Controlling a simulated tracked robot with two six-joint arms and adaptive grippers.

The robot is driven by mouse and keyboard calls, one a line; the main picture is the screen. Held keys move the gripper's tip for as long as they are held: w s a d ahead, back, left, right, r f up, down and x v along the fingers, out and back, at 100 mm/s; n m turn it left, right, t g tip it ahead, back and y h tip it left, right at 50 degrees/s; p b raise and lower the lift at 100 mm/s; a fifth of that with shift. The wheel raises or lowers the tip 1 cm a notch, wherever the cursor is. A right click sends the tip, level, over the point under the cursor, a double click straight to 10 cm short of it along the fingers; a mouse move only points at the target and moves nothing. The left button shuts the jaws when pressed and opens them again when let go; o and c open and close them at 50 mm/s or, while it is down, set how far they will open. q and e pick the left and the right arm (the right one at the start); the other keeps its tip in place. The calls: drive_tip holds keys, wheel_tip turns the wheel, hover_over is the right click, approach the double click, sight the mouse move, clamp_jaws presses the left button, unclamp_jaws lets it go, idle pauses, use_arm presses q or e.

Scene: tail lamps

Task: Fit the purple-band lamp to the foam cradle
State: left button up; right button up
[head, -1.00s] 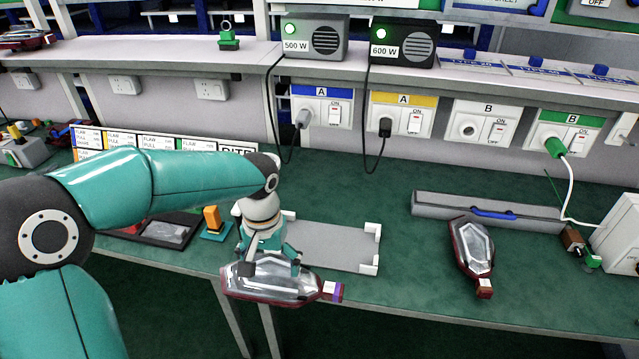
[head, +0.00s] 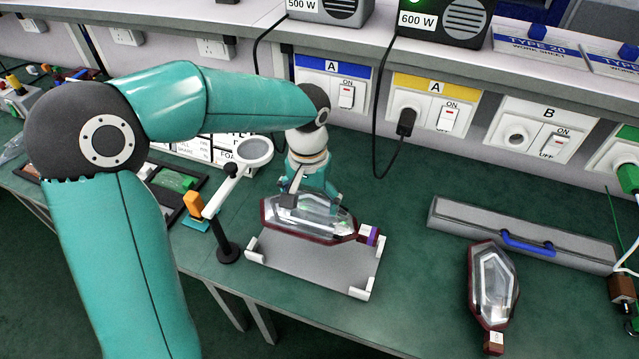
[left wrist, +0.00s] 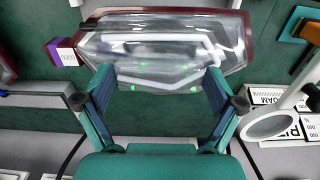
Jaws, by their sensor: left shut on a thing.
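The purple-band lamp (head: 300,217), clear with a dark red rim, has its purple-banded end (head: 368,235) pointing right. My left gripper (head: 312,204) is shut on it from above. The lamp overlaps the far part of a grey plate with white corner pieces (head: 312,264), which seems to be the foam cradle. I cannot tell whether the lamp touches the plate; its far corners are hidden. In the left wrist view the lamp (left wrist: 165,40) lies across the fingers (left wrist: 160,80), purple band (left wrist: 62,52) at left. My right gripper is not in view.
A magnifier on a black stand (head: 228,240) stands close left of the plate. Another red-rimmed lamp (head: 492,290) lies to the right. A long grey case with a blue handle (head: 520,238) lies behind it. Bench between plate and that lamp is clear.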

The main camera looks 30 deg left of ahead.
sight(309, 216)
use_arm(q)
drive_tip(key=shift+s+a+r, duration=0.1)
drive_tip(key=shift+a, duration=0.05)
drive_tip(key=shift+f+b, duration=2.35)
drive_tip(key=shift+f, duration=0.5)
drive_tip(key=shift+f, duration=0.15)
drive_tip(key=shift+f+b, duration=1.25)
drive_tip(key=shift+f, duration=0.1)
drive_tip(key=shift+f, duration=0.15)
drive_tip(key=shift+f+b, duration=0.45)
drive_tip(key=shift+b, duration=0.1)
